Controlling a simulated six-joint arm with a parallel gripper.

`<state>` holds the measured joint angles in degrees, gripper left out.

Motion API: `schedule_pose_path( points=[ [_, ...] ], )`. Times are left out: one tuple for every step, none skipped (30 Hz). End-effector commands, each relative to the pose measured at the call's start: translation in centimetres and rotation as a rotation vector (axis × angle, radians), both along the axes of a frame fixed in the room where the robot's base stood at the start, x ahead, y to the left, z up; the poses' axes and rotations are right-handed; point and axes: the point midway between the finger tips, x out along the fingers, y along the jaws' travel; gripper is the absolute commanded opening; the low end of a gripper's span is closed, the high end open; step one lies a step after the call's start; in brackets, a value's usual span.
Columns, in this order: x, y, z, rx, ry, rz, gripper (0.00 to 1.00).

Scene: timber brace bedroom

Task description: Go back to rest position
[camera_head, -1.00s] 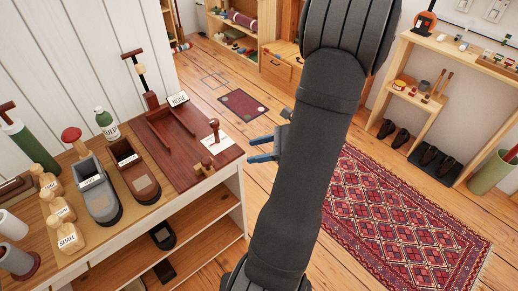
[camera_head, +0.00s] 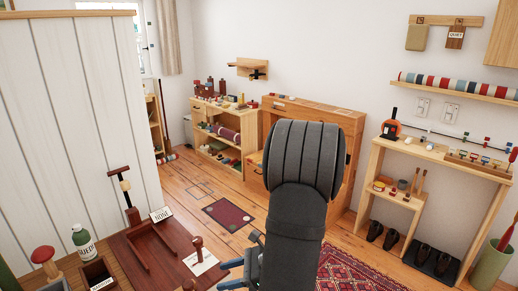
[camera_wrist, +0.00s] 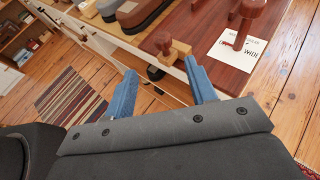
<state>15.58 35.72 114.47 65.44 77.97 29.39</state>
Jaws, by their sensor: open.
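My gripper (camera_wrist: 160,92) shows in the wrist view with its two blue fingers spread wide and nothing between them. It is in front of the edge of a dark red wooden board (camera_wrist: 200,30) on a cabinet top. In the head view the blue fingers of my gripper (camera_head: 231,273) show low in the picture, just right of the same board (camera_head: 172,262). The rest of my gripper is largely hidden behind my arm. A small wooden piece with a round knob (camera_wrist: 170,47) stands on the board near its edge.
A paper card (camera_wrist: 238,50) lies on the board. A green bottle (camera_head: 83,243) and a red-knobbed piece (camera_head: 44,258) stand at the left. A patterned red rug (camera_head: 350,272) lies on the floor at the right. Shelves (camera_head: 450,158) line the right wall.

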Motion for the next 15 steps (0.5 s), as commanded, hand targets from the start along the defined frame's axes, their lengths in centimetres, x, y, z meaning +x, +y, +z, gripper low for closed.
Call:
schedule_pose_path(
  points=[
    [-0.1, 0.9, -0.4, 0.0, 0.004, 0.004, 0.51],
    [-0.1, 1.4, -0.6, -0.001, 0.003, 0.004, 0.51],
    [-0.1, 2.0, -0.8, 0.001, 0.002, 0.004, 0.51],
    [-0.1, 2.5, -1.0, 0.0, 0.001, 0.004, 0.51],
    [-0.1, 3.0, -1.2, 0.0, 0.001, 0.004, 0.51],
    [0.0, 3.6, -1.5, 0.0, 0.002, 0.004, 0.51],
    [-0.1, 4.1, -1.7, 0.001, 0.002, 0.005, 0.51],
    [0.0, 4.5, -1.9, 0.001, 0.002, 0.003, 0.51],
    [-0.1, 5.1, -2.1, 0.0, 0.002, 0.004, 0.51],
    [-0.1, 5.6, -2.3, 0.0, 0.002, 0.004, 0.51],
    [-0.1, 6.1, -2.5, 0.0, 0.001, 0.004, 0.51],
    [-0.1, 6.7, -2.7, 0.0, 0.002, 0.005, 0.51],
    [-0.1, 7.1, -2.9, 0.0, 0.002, 0.004, 0.51],
    [-0.1, 7.6, -3.1, 0.0, 0.002, 0.004, 0.51],
    [-0.1, 8.2, -3.4, 0.0, 0.002, 0.003, 0.51]
  ],
)
